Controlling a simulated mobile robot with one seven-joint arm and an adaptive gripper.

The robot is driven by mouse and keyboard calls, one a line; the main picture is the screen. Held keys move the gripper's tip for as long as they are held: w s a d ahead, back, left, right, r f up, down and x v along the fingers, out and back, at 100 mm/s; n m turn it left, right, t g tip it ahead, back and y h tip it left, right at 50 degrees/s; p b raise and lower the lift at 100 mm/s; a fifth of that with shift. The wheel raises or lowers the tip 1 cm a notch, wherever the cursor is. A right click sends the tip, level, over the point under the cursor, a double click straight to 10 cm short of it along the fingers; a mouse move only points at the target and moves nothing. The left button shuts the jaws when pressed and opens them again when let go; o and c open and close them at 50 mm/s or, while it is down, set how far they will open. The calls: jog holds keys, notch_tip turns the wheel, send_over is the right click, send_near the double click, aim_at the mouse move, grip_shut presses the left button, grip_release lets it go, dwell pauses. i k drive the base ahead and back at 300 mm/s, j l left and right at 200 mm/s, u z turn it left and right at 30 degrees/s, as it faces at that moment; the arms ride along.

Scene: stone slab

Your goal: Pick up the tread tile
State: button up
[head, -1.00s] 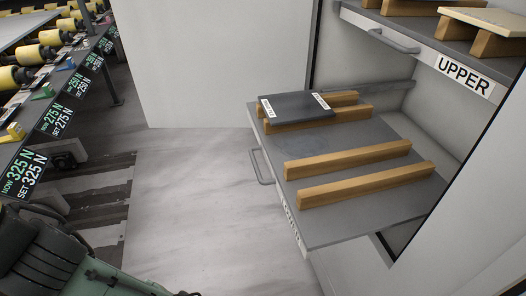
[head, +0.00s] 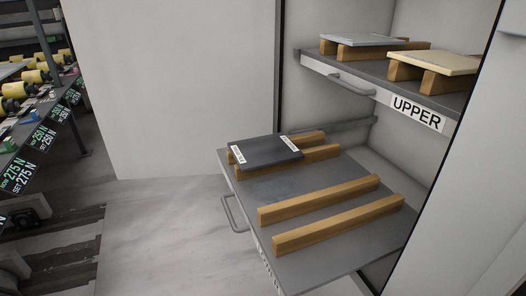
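A dark grey square tile (head: 266,151) with white labels along two opposite edges lies flat on two wooden bars at the back left of the pulled-out lower shelf (head: 250,190). The label text is too small to read, so I cannot confirm that it is the tread tile. On the upper shelf (head: 345,66), a light grey tile (head: 362,40) and a cream tile (head: 437,62) each rest on wooden bars. My gripper is not in view.
Two bare wooden bars (head: 318,201) lie on the front half of the lower shelf. A handle (head: 233,214) sticks out from its left side. White panels flank the cabinet. A roller line with force displays (head: 18,174) stands at the left. The floor between is clear.

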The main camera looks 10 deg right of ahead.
aim_at(255, 153)
jog(key=j+z, duration=0.2)
jog(key=z, duration=0.2)
jog(key=i+j+z, duration=0.1)
jog(key=z, duration=0.35)
jog(key=k+j+z, duration=0.1)
jog(key=j+z, duration=0.3)
jog(key=j, duration=0.9)
jog(key=k+j, duration=0.1)
jog(key=j, duration=1)
jog(key=i+z, duration=0.05)
